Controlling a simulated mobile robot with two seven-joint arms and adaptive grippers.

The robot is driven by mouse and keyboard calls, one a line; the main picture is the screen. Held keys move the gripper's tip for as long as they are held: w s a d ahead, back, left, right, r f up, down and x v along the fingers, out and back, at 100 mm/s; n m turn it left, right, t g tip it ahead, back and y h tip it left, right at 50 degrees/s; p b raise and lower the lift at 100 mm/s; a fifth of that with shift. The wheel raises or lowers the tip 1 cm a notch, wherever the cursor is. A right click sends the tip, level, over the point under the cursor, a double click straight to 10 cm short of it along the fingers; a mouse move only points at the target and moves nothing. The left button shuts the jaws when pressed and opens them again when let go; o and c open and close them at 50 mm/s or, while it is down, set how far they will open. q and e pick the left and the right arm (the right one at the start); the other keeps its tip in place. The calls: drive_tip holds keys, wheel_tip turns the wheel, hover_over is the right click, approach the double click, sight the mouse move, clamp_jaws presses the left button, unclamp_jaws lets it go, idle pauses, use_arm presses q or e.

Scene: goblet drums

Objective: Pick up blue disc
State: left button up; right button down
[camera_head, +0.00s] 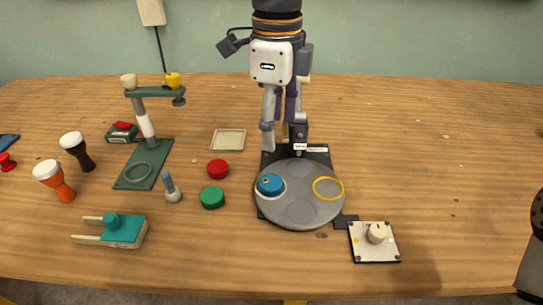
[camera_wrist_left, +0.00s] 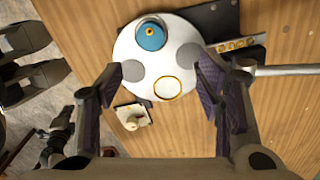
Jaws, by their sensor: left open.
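The blue disc (camera_head: 270,184) lies on the left part of a round grey turntable (camera_head: 300,216), inside a pale ring. In the left wrist view the blue disc (camera_wrist_left: 151,36) has a small yellow centre and sits at the top of the turntable (camera_wrist_left: 150,70). My left gripper (camera_head: 284,140) points down over the turntable's back edge in the head view. Its fingers (camera_wrist_left: 160,75) are spread, with nothing between them, and appear above the plate, clear of the disc. My right gripper does not show in either view.
An empty yellow ring (camera_head: 328,189) marks the turntable's right side. A knob board (camera_head: 366,252) stands front right. Red (camera_head: 218,168) and green (camera_head: 212,197) discs, a green stand (camera_head: 145,178) and goblet drums (camera_head: 54,180) are to the left. The table's right side is mostly clear.

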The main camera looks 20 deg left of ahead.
sight(273, 182)
use_arm(q)
drive_tip(key=f, duration=0.1)
drive_tip(key=s+f, duration=0.1)
drive_tip(key=f, duration=0.1)
drive_tip(key=shift+s+f, duration=0.2)
drive_tip(key=shift+f, duration=0.05)
wheel_tip(273, 182, down, 8)
drive_tip(key=shift+s+f, duration=0.1)
drive_tip(key=c, duration=1)
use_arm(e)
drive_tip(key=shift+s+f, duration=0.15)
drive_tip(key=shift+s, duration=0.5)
use_arm(q)
drive_tip(key=shift+r, duration=0.2)
